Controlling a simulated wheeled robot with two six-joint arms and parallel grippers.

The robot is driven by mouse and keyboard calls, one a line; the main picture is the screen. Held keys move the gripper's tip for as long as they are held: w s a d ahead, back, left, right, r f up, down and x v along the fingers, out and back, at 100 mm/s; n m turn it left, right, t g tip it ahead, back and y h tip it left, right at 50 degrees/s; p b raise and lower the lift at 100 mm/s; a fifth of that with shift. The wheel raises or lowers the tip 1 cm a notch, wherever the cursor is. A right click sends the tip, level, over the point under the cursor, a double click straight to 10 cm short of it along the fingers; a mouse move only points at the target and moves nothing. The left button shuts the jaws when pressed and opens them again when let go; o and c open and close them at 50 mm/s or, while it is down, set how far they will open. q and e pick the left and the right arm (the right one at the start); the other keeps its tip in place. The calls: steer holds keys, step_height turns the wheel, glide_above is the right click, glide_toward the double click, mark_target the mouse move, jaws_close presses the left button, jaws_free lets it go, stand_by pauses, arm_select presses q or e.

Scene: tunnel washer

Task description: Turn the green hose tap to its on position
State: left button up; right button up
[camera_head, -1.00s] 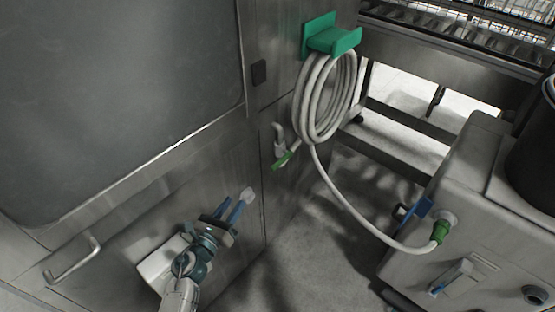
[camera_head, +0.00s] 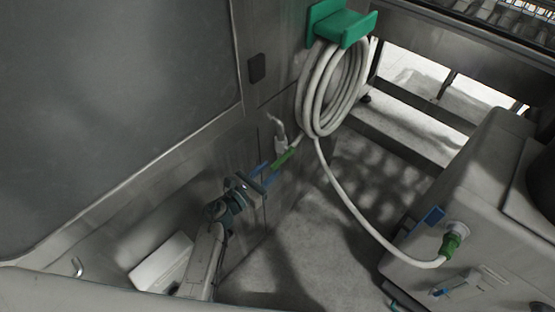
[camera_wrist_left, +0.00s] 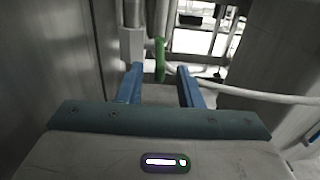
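The green hose tap lever (camera_head: 284,158) sits below a grey tap body (camera_head: 280,137) on the steel wall panel, under the hanging hose. It points down and to the left in the head view. My left gripper (camera_head: 267,181) is open, with its blue fingers just left of and below the lever. In the left wrist view the green lever (camera_wrist_left: 160,60) stands upright ahead, between the two spread fingers (camera_wrist_left: 160,84) in the picture. I see no contact with it.
A coiled white hose (camera_head: 327,95) hangs from a green holder (camera_head: 342,24) and runs down to a green connector (camera_head: 450,243) on a grey machine (camera_head: 470,185) at the right. The floor (camera_head: 290,262) between the wall and the machine is clear.

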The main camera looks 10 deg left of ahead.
mark_target(282, 159)
arm_select(q)
steer(key=shift+x, duration=2.4)
jaws_close()
